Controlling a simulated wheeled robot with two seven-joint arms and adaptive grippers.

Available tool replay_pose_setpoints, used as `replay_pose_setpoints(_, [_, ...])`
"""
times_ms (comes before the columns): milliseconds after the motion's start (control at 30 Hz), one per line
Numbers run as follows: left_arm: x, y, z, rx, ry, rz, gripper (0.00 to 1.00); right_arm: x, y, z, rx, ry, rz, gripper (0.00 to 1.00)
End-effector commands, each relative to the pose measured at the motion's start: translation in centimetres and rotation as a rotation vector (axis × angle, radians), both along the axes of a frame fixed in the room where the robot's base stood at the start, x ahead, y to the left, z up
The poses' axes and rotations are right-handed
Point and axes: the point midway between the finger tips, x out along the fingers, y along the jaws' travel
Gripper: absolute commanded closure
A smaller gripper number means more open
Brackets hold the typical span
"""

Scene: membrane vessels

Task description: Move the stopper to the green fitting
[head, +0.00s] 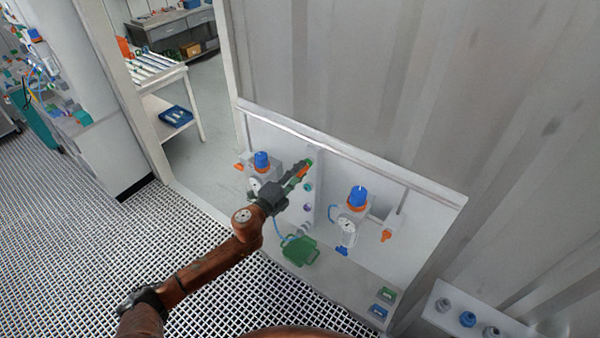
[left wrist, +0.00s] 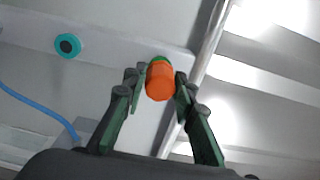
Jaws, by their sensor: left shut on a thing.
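An orange stopper (left wrist: 160,82) sits between the fingertips of my left gripper (left wrist: 160,88) in the left wrist view. A green fitting (left wrist: 158,61) shows as a thin green edge just behind the stopper, on the pale upright panel. In the head view my left gripper (head: 299,174) reaches up to the panel's top, with the small orange stopper (head: 303,171) at its tips and green (head: 309,162) just beyond. The stopper hides most of the fitting. I cannot tell whether they touch. My right gripper is out of view.
A teal fitting (head: 308,187) is lower on the same panel, also in the left wrist view (left wrist: 67,45). Blue-capped gauge units stand left (head: 261,160) and right (head: 357,197). A green container (head: 299,249) is below. A railing (head: 340,152) runs along the top.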

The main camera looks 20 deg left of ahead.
Motion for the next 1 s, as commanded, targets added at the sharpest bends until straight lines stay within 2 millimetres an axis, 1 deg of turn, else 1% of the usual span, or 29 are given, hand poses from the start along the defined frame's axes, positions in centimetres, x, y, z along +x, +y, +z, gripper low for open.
replay_pose_setpoints(200, [-0.01,0.01,0.06,0.0,0.0,0.0,1.0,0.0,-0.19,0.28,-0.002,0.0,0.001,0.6])
replay_pose_setpoints(567, [0.09,-0.03,0.04,0.0,0.0,0.0,1.0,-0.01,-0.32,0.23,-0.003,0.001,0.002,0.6])
replay_pose_setpoints(1000, [0.86,-0.31,0.02,-0.001,0.0,0.0,1.0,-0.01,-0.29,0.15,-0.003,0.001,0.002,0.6])
